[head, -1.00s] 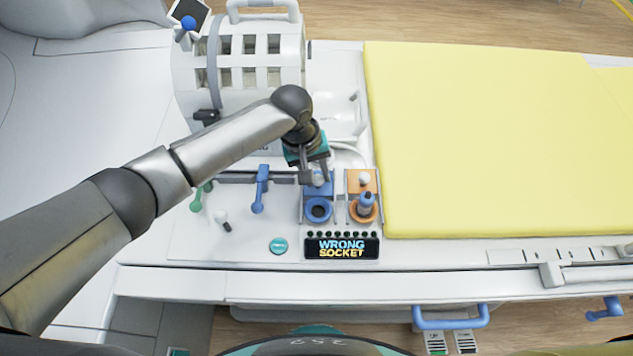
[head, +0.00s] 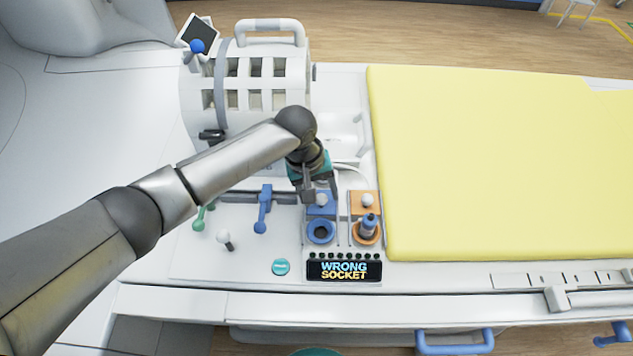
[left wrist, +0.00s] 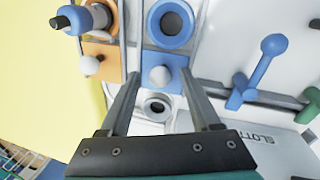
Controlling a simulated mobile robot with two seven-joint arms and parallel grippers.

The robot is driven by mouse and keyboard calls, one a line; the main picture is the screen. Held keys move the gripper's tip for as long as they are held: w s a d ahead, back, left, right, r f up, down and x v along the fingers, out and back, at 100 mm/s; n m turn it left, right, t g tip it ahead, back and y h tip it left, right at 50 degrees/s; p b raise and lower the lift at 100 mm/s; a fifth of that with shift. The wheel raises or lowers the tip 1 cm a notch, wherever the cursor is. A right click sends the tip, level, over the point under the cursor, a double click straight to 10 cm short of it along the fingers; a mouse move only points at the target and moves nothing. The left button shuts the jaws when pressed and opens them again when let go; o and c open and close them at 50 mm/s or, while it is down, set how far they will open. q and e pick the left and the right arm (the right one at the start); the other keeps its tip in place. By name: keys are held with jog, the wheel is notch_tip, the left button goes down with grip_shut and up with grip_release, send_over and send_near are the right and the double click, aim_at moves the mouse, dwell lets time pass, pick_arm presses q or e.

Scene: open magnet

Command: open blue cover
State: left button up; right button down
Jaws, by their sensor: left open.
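The blue cover (head: 319,211) is a small blue block with a white round knob, just behind the blue ring socket (head: 320,232). The cover (left wrist: 154,61) and the socket (left wrist: 171,22) also show in the left wrist view. My left gripper (head: 320,194) is open above the cover. In the left wrist view its fingers (left wrist: 160,75) stand on either side of the white knob, with gaps. Whether the fingertips are down at knob height, I cannot tell. My right gripper is not in view.
An orange cover (head: 358,209) with a white knob and an orange socket (head: 359,239) holding a blue-grey plug (head: 368,225) stand close to the right. A blue lever (head: 263,210) is to the left. A display (head: 344,270) reads "WRONG SOCKET". A yellow mattress (head: 490,160) lies right.

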pick_arm(q)
notch_tip(320, 180, up, 15)
jog(key=a+p, duration=0.1)
jog(key=a, duration=0.2)
jog(key=shift+s, duration=0.25)
jog(key=shift+d+f, duration=0.1)
jog(key=shift+f, duration=0.05)
